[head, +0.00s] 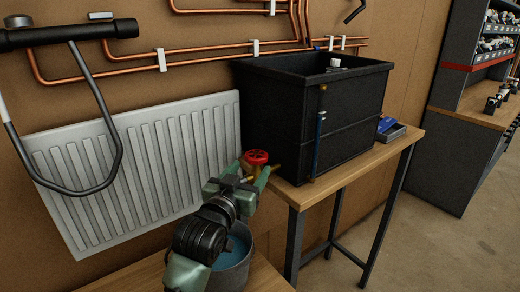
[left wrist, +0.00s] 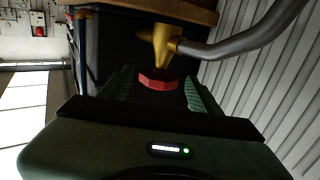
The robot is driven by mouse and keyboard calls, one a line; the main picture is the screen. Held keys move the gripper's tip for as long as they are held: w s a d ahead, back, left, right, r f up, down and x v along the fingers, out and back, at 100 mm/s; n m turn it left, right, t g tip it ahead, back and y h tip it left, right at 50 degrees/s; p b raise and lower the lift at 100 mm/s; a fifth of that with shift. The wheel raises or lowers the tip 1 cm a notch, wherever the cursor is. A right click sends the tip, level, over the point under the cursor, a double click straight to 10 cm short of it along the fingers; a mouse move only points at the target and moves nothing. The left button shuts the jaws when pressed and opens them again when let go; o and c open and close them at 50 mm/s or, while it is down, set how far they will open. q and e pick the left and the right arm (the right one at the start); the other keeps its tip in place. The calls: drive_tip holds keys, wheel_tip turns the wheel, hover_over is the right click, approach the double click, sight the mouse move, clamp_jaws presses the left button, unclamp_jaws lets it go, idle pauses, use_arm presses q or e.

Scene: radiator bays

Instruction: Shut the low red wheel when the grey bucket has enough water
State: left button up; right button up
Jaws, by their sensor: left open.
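The red wheel (head: 256,157) sits on a brass valve low beside the bench and the radiator. In the left wrist view the wheel (left wrist: 158,80) shows between my fingers, with the brass body just beyond it. My left gripper (head: 256,173) is open at the wheel, a finger on either side; I cannot tell whether they touch it. The grey bucket (head: 243,274) stands below on a wooden surface, partly hidden by my left arm. Blue water (head: 238,250) shows inside it; the exact level is hard to judge. My right gripper is out of view.
A black tank (head: 305,125) stands on a wooden bench (head: 345,172) right of the wheel. A white ribbed radiator (head: 140,165) is on the wall at left, copper pipes (head: 200,55) above. Shelves (head: 490,70) stand far right. The floor (head: 425,240) between is clear.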

sight(260, 152)
use_arm(q)
drive_tip(key=x, duration=0.2)
drive_tip(key=p+x, duration=0.1)
drive_tip(key=x, duration=0.2)
drive_tip(key=r+p+x, duration=0.1)
drive_tip(key=x, duration=0.1)
drive_tip(key=shift+w+d, duration=0.1)
drive_tip(key=shift+w, duration=0.15)
drive_tip(key=shift+w+d, duration=0.1)
drive_tip(key=shift+w, duration=0.25)
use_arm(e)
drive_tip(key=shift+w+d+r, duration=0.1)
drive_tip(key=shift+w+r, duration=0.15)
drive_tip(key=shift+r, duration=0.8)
use_arm(q)
drive_tip(key=shift+c, duration=0.3)
drive_tip(key=c, duration=1)
drive_tip(key=shift+r, duration=0.1)
drive_tip(key=shift+c, duration=0.2)
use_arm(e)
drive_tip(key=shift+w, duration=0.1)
